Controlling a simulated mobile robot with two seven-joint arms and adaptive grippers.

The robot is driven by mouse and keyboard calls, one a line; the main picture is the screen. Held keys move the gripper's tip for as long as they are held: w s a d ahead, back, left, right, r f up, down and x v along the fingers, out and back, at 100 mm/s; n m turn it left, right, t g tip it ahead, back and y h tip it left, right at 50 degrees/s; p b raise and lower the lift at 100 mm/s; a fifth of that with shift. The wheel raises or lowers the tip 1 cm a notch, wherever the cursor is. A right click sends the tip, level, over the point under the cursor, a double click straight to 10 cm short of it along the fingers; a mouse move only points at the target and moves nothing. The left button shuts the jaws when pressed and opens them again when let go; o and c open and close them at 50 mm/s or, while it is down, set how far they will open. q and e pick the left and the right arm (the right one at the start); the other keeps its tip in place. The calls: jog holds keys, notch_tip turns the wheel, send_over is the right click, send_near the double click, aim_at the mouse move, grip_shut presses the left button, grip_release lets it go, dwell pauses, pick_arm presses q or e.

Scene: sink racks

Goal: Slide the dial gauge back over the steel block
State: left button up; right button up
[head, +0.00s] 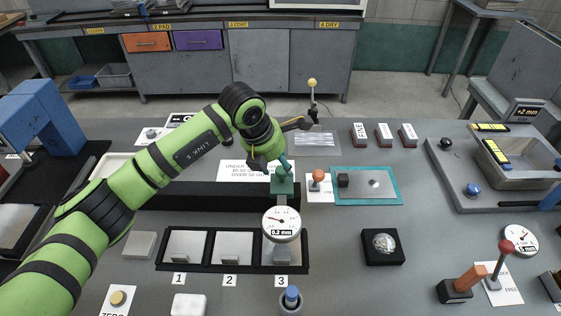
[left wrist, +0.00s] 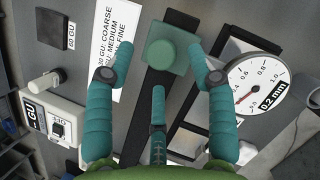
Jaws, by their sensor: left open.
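The dial gauge (head: 282,221) has a round white face with a 0.2 mm label. It hangs from a green carriage (head: 282,185) on a long black rail. In the head view it overlaps the back of slot 3, partly hiding the grey block (head: 283,254) there. Similar pale grey blocks lie in slot 1 (head: 186,246) and slot 2 (head: 233,247); I cannot tell which is the steel block. My left gripper (head: 276,166) is open at the carriage. In the left wrist view its teal fingers (left wrist: 161,58) stand either side of the carriage knob (left wrist: 160,53). My right gripper is not in view.
An orange-knobbed stand (head: 318,178) and a teal-edged plate (head: 388,198) lie right of the carriage. A blue-topped peg (head: 291,297) stands in front of slot 3. A black block with a metal dome (head: 383,245) sits to the right, with bare bench around it.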

pick_arm(q)
jog(key=shift+x, duration=1.25)
grip_shut()
jog(key=shift+a, duration=0.1)
